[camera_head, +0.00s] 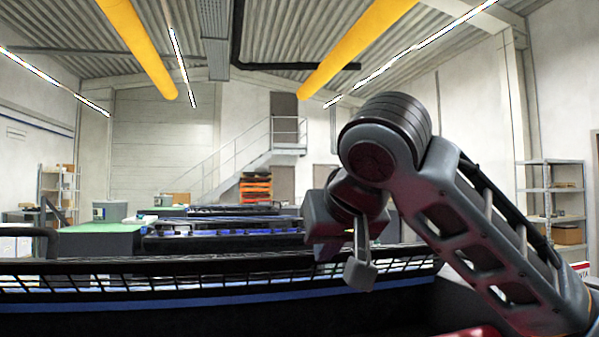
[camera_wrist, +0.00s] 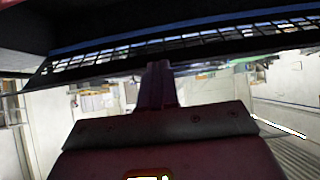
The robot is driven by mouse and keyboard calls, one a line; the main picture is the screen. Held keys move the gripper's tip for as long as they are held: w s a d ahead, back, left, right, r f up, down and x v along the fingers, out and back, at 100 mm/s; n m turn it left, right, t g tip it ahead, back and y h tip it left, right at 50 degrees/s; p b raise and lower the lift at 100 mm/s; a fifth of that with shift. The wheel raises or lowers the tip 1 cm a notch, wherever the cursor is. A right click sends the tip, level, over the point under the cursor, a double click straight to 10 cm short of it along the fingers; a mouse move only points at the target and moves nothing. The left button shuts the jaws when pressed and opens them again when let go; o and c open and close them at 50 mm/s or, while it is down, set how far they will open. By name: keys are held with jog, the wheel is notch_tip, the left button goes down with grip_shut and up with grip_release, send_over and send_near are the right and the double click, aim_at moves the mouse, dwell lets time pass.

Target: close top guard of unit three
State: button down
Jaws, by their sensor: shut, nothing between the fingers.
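A long black mesh guard (camera_head: 180,284) stretches across the front of the head view, with a blue strip (camera_head: 150,306) along the dark body below it. I cannot tell from any label which unit this is. My gripper (camera_head: 361,274) points down in front of the right part of the mesh, its fingers together and empty. In the wrist view, my gripper (camera_wrist: 158,75) points up at the mesh guard (camera_wrist: 180,42), close to its edge. Whether the fingertips touch it is not clear.
Further units (camera_head: 235,226) with black frames and blue strips stand behind the mesh. A green-topped block (camera_head: 95,229) is at the left. Shelves (camera_head: 550,200) stand at the right wall, and a staircase (camera_head: 240,150) is at the back. The space above the units is open.

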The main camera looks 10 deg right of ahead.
jog(key=shift+f, duration=0.15)
jog(key=p+v, duration=0.1)
jog(key=v, duration=0.7)
jog(key=shift+p, duration=0.4)
